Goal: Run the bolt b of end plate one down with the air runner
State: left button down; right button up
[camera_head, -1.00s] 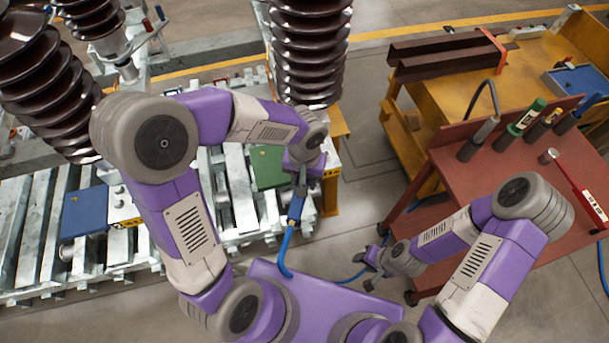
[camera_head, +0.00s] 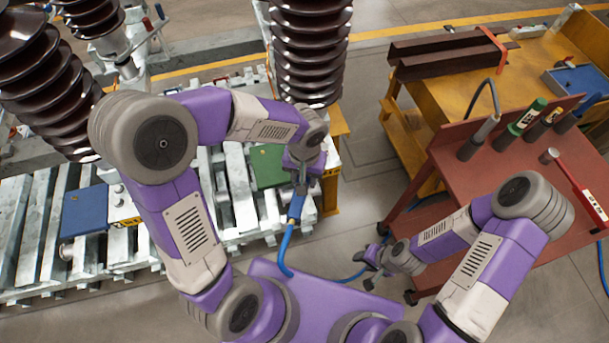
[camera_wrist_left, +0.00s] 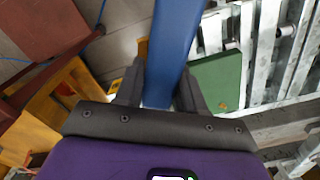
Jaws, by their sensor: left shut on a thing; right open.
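My left gripper (camera_wrist_left: 160,95) is shut on the blue air runner (camera_wrist_left: 173,40), which runs between its two dark fingers in the left wrist view. In the head view the air runner (camera_head: 296,207) hangs below my left gripper (camera_head: 301,172), with its blue hose curving down toward my base. The gripper is at the right end of the galvanized steel frame, beside the green plate (camera_head: 268,167). The bolt b and the runner's working end cannot be made out. My right gripper (camera_head: 371,268) is open and empty, low over the floor left of the red cart.
The red cart (camera_head: 490,190) with several upright tools stands at the right. A yellow bench (camera_head: 450,98) is behind it. Tall brown ribbed insulators (camera_head: 310,50) rise behind my left arm. A blue plate (camera_head: 85,211) lies on the steel frame (camera_head: 30,235) at left.

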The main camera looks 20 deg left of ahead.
pick_arm(q)
jog(key=shift+f+b, duration=1.5)
jog(key=shift+b, duration=0.05)
dwell(2.6)
jog(key=shift+r, duration=0.1)
jog(key=shift+r+p, duration=2.9)
jog(key=shift+r, duration=0.6)
jog(key=shift+f, duration=0.15)
